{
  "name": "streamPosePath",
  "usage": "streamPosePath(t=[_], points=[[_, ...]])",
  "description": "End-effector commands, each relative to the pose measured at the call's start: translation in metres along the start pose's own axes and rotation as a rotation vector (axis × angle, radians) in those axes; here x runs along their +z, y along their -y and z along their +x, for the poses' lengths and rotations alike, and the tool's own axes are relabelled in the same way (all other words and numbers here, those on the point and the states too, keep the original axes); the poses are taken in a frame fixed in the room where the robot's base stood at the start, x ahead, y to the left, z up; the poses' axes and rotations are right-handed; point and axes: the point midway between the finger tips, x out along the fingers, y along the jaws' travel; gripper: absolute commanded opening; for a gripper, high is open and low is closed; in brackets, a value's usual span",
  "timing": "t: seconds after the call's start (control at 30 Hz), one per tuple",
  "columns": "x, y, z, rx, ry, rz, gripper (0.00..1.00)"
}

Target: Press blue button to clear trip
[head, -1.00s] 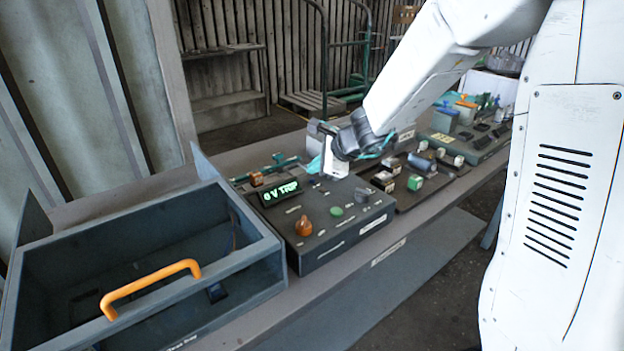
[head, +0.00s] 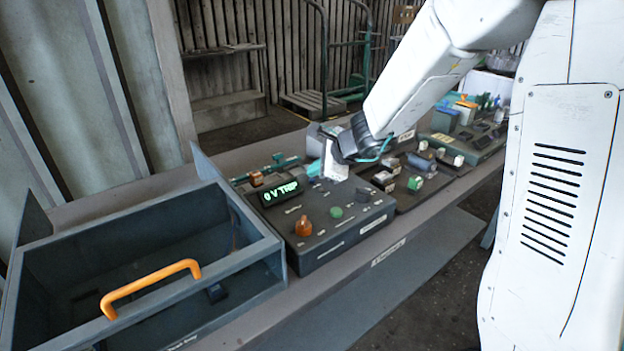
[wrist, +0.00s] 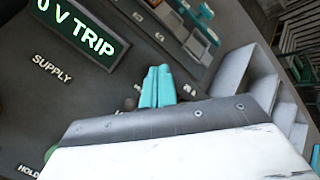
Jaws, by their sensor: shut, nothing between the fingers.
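The dark control box (head: 330,247) stands on the bench. Its lit green display (head: 278,190) reads "0 V TRIP" and also shows in the wrist view (wrist: 85,30). An orange knob (head: 303,226), a green button (head: 336,212) and a grey knob (head: 363,194) are on its top. I cannot make out a blue button in either view; my gripper covers part of the panel. My gripper (wrist: 158,85) is shut and empty, its teal fingers together over the panel, beside the display. I cannot tell whether the tips touch anything.
An open grey tray (head: 235,260) with an orange handle (head: 150,285) stands at the left of the box. A board with several small blocks (head: 425,185) lies to the right. Teal fittings (head: 282,162) stand behind the box.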

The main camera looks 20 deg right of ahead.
Motion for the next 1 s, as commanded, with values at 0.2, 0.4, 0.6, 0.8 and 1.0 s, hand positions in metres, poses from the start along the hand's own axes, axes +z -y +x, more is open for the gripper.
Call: streamPosePath(t=[0.2, 0.4, 0.6, 0.8, 1.0], points=[[-0.0003, -0.0003, 0.0005, 0.0, 0.0, 0.0, 0.0], [-0.0015, -0.0016, 0.0021, 0.001, 0.0, 0.001, 0.0], [-0.0028, -0.0029, 0.0039, 0.001, 0.0, 0.001, 0.0], [-0.0041, -0.0042, 0.0056, 0.001, 0.0, 0.001, 0.0], [-0.0042, -0.0044, 0.0058, 0.001, 0.0, 0.0, 0.0]])
